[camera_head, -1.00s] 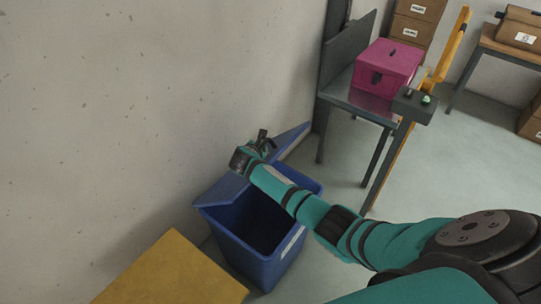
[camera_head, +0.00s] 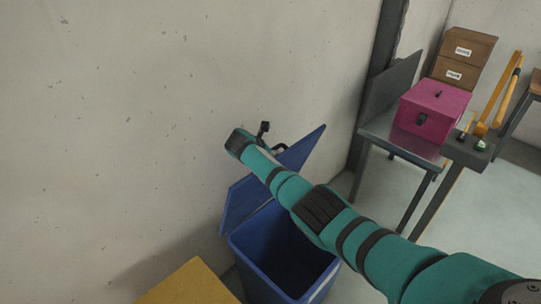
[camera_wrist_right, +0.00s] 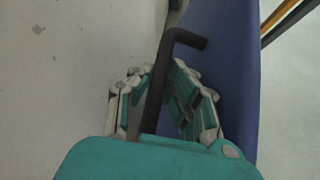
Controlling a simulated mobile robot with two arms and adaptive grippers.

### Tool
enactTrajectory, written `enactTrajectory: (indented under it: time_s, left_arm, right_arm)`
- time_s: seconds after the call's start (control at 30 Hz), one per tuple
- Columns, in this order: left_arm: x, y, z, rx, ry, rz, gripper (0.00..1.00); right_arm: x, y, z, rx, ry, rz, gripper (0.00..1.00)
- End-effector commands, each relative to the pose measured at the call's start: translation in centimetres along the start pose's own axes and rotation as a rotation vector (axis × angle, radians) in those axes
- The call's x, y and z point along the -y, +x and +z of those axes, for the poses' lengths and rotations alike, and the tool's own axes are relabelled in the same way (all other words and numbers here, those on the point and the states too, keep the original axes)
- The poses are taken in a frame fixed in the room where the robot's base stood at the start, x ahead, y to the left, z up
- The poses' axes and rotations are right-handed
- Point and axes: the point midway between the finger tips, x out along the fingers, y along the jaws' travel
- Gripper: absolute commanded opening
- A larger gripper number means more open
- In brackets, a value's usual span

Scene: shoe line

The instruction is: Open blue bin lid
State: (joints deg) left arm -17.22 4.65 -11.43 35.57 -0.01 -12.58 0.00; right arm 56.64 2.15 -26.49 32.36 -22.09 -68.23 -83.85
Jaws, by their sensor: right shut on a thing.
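The blue bin (camera_head: 254,272) stands by the wall, and its dark inside shows. Its blue lid (camera_head: 304,150) is raised and tilted steeply toward the wall, partly behind my right arm. The lid also fills the right middle of the right wrist view (camera_wrist_right: 235,75). My right gripper (camera_head: 264,142) is at the lid, near the wall. In the right wrist view, my right gripper (camera_wrist_right: 162,85) is shut on a bent black handle (camera_wrist_right: 157,100), with a finger on each side of it. My left gripper is not in view.
The concrete wall (camera_head: 120,120) is close behind the lid. A yellow surface (camera_head: 190,285) lies left of the bin. To the right stands a grey table (camera_head: 383,130) with a pink box (camera_head: 433,108) on it. Brown boxes (camera_head: 466,57) stand behind.

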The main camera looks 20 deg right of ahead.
Motion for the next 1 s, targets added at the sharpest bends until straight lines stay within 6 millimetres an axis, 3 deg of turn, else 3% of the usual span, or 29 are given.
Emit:
enactTrajectory:
  time_s: [0.2,0.23,0.3,0.7,0.87,1.0]
  left_arm:
    - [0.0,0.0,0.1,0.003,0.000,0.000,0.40]
    - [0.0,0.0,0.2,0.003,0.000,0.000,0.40]
    - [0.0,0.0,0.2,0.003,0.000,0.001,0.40]
    - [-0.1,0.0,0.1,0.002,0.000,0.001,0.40]
    - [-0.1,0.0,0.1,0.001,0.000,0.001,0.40]
    - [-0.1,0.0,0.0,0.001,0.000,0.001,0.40]
  right_arm:
    - [-0.2,-0.1,0.1,0.000,0.001,0.005,0.00]
    - [-0.2,-0.1,0.1,0.000,0.001,0.005,0.17]
    - [-0.2,-0.1,0.1,0.000,0.001,0.005,0.25]
    - [-0.2,-0.6,0.1,0.001,0.002,0.005,0.25]
    - [-0.1,-2.4,0.0,0.000,0.002,0.007,0.25]
    - [-0.1,-4.9,0.0,0.000,0.002,0.007,0.25]
